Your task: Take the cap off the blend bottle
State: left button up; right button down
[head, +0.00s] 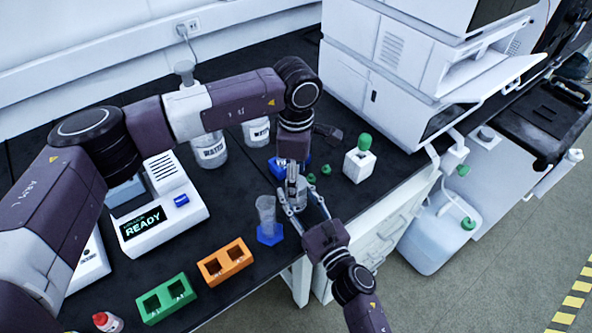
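A small clear bottle (299,197), which I take for the blend bottle, is upright near the table's front edge; its label is not readable. My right gripper (303,203) comes from the front, with a finger on each side of the bottle. I cannot tell whether both fingers press on it. My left gripper (292,170) points down over the bottle's top, in line with it. The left fingertips and the cap are too small and covered to make out, so its grip is unclear.
A cylinder with a blue foot (269,235) stands just left of the bottle. Green caps (326,169) and a white green-capped bottle (358,166) are to the right. Orange (224,262) and green (166,298) racks sit front left. Water bottles (211,150) stand behind.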

pick_arm(q)
jog(key=shift+c, duration=0.7)
jog(key=c, duration=1.3)
jog(key=shift+o, duration=0.2)
jog(key=shift+r, duration=0.2)
jog(key=shift+r, duration=1)
jog(key=shift+r, duration=2)
pick_arm(e)
jog(key=c, duration=1.1)
grip_release()
jog(key=shift+c, duration=0.2)
